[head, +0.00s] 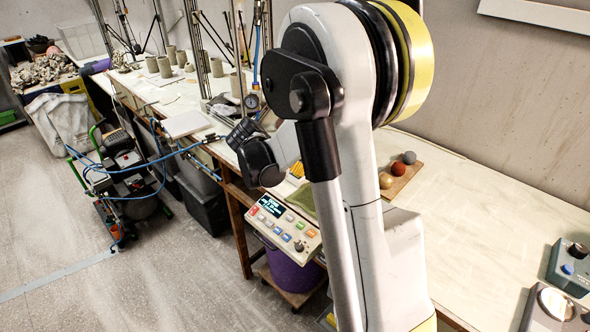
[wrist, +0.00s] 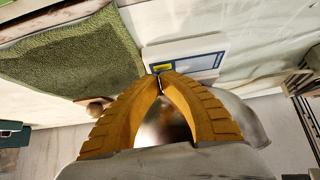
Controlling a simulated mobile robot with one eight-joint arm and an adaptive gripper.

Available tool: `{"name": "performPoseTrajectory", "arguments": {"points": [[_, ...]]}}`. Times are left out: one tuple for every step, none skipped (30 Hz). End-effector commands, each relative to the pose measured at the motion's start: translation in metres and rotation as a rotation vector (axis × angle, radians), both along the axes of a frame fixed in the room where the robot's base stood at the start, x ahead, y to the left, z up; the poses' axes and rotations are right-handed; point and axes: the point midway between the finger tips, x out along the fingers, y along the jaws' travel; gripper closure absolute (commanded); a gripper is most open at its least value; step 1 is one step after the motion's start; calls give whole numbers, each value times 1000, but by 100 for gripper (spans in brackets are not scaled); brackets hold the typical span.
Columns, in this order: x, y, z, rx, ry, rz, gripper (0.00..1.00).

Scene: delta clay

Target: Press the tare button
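A white device with a blue-edged panel (wrist: 205,63) lies on the table just beyond my fingertips in the wrist view. A small yellow button (wrist: 162,68) shows at the left end of its panel, right by the fingertips. No label is readable, so I cannot tell if it is the tare button. My gripper (wrist: 160,75) has orange ribbed fingers with their tips together and nothing visible between them. I cannot tell whether the tips touch the button. In the head view my gripper (head: 297,170) is small, above the table, partly hidden by my arm.
A green cloth (wrist: 75,62) lies left of the device. A sloped control panel (head: 285,228) with coloured buttons and a display stands at the table's front edge. A wooden board (head: 402,181) with three balls lies to the right. Grey cups (head: 165,67) stand farther back.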

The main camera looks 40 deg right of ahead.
Motion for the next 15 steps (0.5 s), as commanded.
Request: {"name": "performPoseTrajectory", "arguments": {"points": [[0,0,0,0,0,0,100],[0,0,0,0,0,0,100],[0,0,0,0,0,0,100],[0,0,0,0,0,0,100],[0,0,0,0,0,0,100],[0,0,0,0,0,0,100],[0,0,0,0,0,0,100],[0,0,0,0,0,0,100],[0,0,-3,0,0,0,100],[0,0,-6,0,0,0,100],[0,0,-10,0,0,0,100],[0,0,-15,0,0,0,100],[0,0,-17,0,0,0,100],[0,0,-19,1,0,0,100],[0,1,-18,1,-1,-1,100]]}}
